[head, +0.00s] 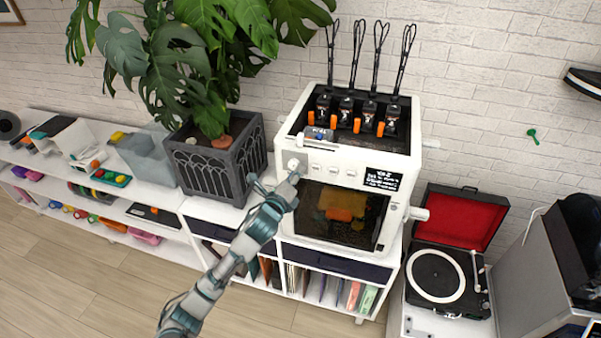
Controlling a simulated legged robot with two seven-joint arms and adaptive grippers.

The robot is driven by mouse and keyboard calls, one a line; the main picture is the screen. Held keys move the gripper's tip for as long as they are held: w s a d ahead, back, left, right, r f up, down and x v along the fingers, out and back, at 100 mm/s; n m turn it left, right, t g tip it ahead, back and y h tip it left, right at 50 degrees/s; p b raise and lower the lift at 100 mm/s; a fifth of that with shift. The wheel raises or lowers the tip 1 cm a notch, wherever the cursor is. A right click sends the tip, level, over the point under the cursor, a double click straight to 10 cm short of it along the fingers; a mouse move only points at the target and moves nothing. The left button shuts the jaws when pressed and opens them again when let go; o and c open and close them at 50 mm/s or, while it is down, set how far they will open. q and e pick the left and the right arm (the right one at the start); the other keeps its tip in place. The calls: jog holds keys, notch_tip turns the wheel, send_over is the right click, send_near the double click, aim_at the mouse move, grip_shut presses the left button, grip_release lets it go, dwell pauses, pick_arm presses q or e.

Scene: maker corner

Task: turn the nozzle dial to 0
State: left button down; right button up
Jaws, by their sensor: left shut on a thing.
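The white 3D printer (350,155) stands on the low shelf unit, with a row of controls along its upper front. A round white dial (293,163) is at the left end of that row. My left gripper (292,177) reaches up from below and is shut on this dial, covering part of it. The dial's markings and pointer are too small to read, so its setting cannot be told. A small black display (383,179) with white text is at the right of the panel. My right gripper is out of view.
A large leafy plant in a dark grey pot (213,160) stands close to the left of the printer. A record player (436,277) with a red-lined lid is at the lower right. Open wooden floor (90,290) lies at the lower left.

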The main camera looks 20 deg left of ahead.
pick_arm(q)
jog(key=shift+w+a+r+n+t+p, duration=0.1)
jog(key=shift+a+r+n+t+p, duration=0.05)
jog(key=shift+a+r+n, duration=0.3)
jog(key=shift+a+r+n+t+p, duration=0.15)
jog(key=shift+a+r+n, duration=0.1)
jog(key=shift+r, duration=0.3)
jog(key=shift+n+p, duration=0.35)
jog(key=shift+n, duration=0.45)
jog(key=n, duration=0.1)
jog(key=n+p, duration=0.1)
jog(key=n, duration=0.3)
jog(key=shift+d+f+t+y, duration=0.1)
jog(key=shift+f+t+y, duration=0.2)
jog(key=shift+y, duration=0.1)
jog(key=n, duration=0.1)
jog(key=n+p, duration=0.1)
jog(key=shift+a+f+n, duration=0.25)
jog(key=shift+a+n, duration=0.15)
jog(key=shift+s+a+f+n, duration=0.2)
jog(key=shift+a+n, duration=0.15)
jog(key=shift+n, duration=0.45)
jog(key=shift+n+y+p, duration=0.3)
jog(key=shift+n, duration=0.3)
jog(key=shift+d+r+n, duration=0.1)
jog(key=shift+d+n, duration=0.2)
jog(key=shift+n, duration=0.2)
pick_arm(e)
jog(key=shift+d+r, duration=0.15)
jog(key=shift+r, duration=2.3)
